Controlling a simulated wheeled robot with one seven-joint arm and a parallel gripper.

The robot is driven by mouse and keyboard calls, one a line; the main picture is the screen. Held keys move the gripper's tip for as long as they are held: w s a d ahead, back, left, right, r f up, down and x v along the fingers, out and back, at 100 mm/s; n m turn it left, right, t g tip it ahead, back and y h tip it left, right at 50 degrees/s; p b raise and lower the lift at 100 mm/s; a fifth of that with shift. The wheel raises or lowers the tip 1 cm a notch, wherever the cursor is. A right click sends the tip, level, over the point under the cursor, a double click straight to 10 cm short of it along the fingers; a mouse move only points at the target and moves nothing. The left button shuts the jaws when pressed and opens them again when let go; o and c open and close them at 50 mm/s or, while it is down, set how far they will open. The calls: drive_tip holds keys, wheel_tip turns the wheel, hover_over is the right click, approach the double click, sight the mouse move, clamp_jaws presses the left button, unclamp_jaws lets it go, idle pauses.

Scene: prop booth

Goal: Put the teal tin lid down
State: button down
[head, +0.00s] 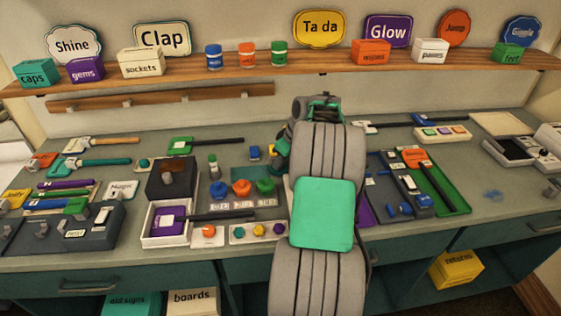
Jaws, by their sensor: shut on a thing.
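My arm rises through the middle of the head view and bends over at the back of the bench. My gripper (280,158) shows only in part, at the left side of the arm, low over the bench. It is shut, but its fingertips are mostly hidden by the arm. I cannot make out the teal tin lid clearly; the arm and gripper hide the place where it is held. Whether it touches the bench cannot be told.
The bench (130,245) is crowded. Left of the arm are a white box (166,238) with a purple piece, a dark box (172,180) and several coloured knobs. Right are a green tray (440,192) and a pale block (442,133). A shelf (190,66) runs behind.

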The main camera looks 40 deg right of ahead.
drive_tip(key=shift+f, duration=0.25)
drive_tip(key=c, duration=1.4)
unclamp_jaws()
drive_tip(key=shift+r, duration=0.1)
